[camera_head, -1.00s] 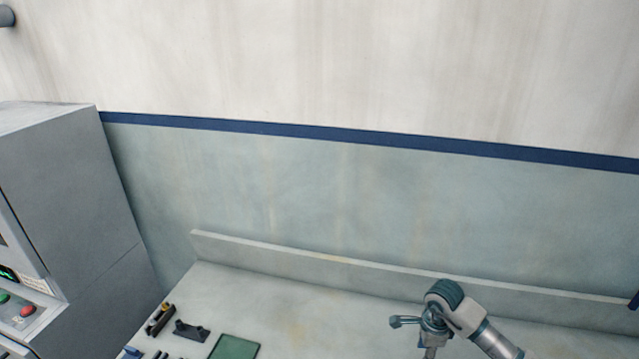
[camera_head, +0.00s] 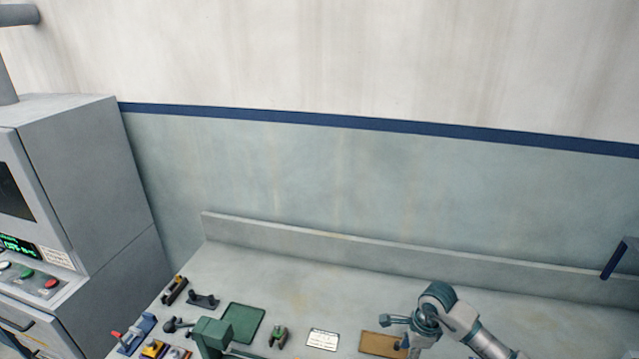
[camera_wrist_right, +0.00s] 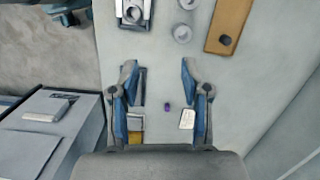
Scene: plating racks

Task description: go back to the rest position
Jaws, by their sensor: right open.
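My right arm (camera_head: 440,305) comes in from the lower right in the head view, over the bench, with its lower end near the bottom edge. The fingertips cannot be made out there. In the right wrist view my right gripper (camera_wrist_right: 158,72) is open, its two blue-grey fingers apart and nothing between them. It hangs above the pale bench (camera_wrist_right: 165,60). My left gripper does not show in either view.
A grey machine (camera_head: 105,190) with buttons stands at left. The bench (camera_head: 300,285) holds a green mat (camera_head: 243,322), a green press-like tool (camera_head: 211,331), a white card (camera_head: 322,340), a brown board (camera_head: 380,345) and small fixtures. A low ledge (camera_head: 330,243) runs along the back.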

